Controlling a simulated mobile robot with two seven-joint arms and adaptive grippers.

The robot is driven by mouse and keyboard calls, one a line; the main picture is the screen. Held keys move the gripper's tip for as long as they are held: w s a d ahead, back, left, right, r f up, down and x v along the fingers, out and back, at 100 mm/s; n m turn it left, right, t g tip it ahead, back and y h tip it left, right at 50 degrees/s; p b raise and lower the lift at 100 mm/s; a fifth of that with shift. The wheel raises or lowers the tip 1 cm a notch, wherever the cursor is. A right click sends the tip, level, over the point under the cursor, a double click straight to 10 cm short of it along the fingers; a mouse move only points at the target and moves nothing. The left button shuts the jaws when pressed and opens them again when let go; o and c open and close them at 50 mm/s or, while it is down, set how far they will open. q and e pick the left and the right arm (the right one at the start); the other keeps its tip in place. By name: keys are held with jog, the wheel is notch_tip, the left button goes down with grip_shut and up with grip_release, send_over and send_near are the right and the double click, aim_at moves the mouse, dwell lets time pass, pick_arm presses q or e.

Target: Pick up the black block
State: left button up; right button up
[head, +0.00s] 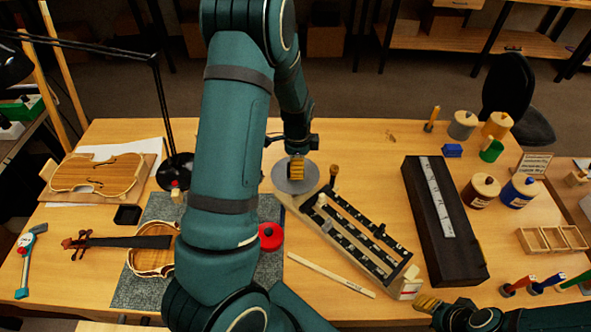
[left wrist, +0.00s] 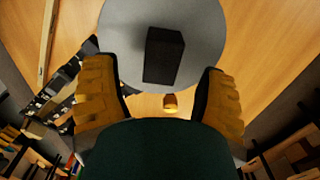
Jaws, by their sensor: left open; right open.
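The black block (left wrist: 164,55) stands on a round grey disc (left wrist: 118,40) in the left wrist view. The disc also shows in the head view (head: 281,180), where my left gripper hides the block. My left gripper (head: 296,171) is over the disc. In the left wrist view its two yellow fingers (left wrist: 160,95) are spread wide and empty, with the block beyond their tips, roughly between their lines. My right gripper (head: 428,304) is open and empty at the lower right of the bench, far from the disc.
A slotted black rack (head: 355,236) with small parts stands close to the disc, beside a wooden peg (head: 334,172). A long black case (head: 445,225) lies further right. A red round tin (head: 271,237) and violin parts (head: 97,174) are left. Several jars stand at the right.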

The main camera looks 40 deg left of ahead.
pick_arm(q)
notch_tip(320, 180, down, 2)
jog(key=shift+w+f, duration=0.1)
jog(key=shift+f, duration=0.05)
jog(key=c, duration=1.2)
notch_tip(320, 180, up, 10)
jog(key=shift+f, duration=0.1)
jog(key=shift+c, duration=0.2)
